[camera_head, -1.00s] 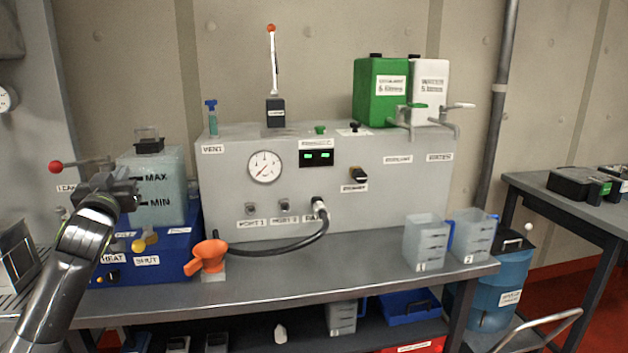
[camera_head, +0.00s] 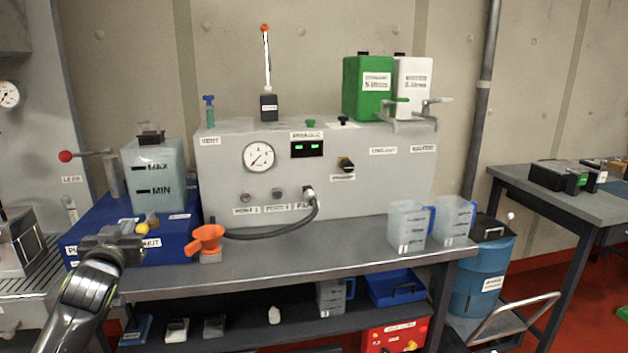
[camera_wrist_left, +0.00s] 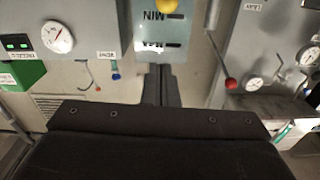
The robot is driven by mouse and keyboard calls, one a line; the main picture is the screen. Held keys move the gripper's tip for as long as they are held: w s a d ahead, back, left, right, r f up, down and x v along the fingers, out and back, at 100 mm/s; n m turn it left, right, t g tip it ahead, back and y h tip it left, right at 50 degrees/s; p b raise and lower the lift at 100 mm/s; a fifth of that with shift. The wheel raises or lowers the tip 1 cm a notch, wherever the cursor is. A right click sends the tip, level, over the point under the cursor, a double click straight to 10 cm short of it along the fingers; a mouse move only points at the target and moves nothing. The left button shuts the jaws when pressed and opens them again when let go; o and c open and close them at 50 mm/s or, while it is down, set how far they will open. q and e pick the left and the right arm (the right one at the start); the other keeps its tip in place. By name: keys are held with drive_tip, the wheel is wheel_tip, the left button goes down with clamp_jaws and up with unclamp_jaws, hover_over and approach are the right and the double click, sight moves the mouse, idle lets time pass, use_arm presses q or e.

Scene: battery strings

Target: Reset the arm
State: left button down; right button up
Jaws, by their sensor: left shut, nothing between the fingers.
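My left gripper (camera_head: 135,234) is in the lower left of the head view, in front of the blue base unit (camera_head: 95,222) and below the clear tank marked MAX and MIN (camera_head: 158,180). Its fingers (camera_wrist_left: 161,84) are together in the left wrist view, with nothing between them. The tank also shows beyond the fingers in the left wrist view (camera_wrist_left: 165,28). The yellow knob (camera_head: 153,219) on the base is close beside the gripper in the picture. My right gripper is not in view.
A grey panel (camera_head: 225,165) with a gauge and hose stands behind. Two clear jugs (camera_head: 408,226) stand at the right. A red-tipped lever (camera_head: 66,156) sticks out at the left.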

use_arm(q)
drive_tip(key=s+d+f+m+g, duration=0.1)
drive_tip(key=s+d+f+g, duration=0.15)
drive_tip(key=s+f, duration=0.8)
drive_tip(key=s+d+f+g, duration=0.2)
drive_tip(key=s+f+g, duration=0.2)
drive_tip(key=s+f, duration=0.7)
drive_tip(key=s+d+f+g+h, duration=0.1)
drive_tip(key=s+d+f+g, duration=0.2)
drive_tip(key=s, duration=0.5)
drive_tip(key=s+f+g, duration=0.2)
drive_tip(key=s+f, duration=0.3)
drive_tip(key=s, duration=0.3)
drive_tip(key=s+d+f+g+h, duration=0.1)
drive_tip(key=s+d+f+g, duration=0.2)
drive_tip(key=s, duration=0.5)
wheel_tip(320, 180, down, 23)
drive_tip(key=a+p, duration=0.2)
drive_tip(key=s+f+g+h+p, duration=0.1)
drive_tip(key=s+f+g+p, duration=0.1)
drive_tip(key=s+f, duration=1.2)
drive_tip(key=shift+s+d+f, duration=0.2)
drive_tip(key=shift+s+d, duration=0.25)
drive_tip(key=shift+s, duration=0.3)
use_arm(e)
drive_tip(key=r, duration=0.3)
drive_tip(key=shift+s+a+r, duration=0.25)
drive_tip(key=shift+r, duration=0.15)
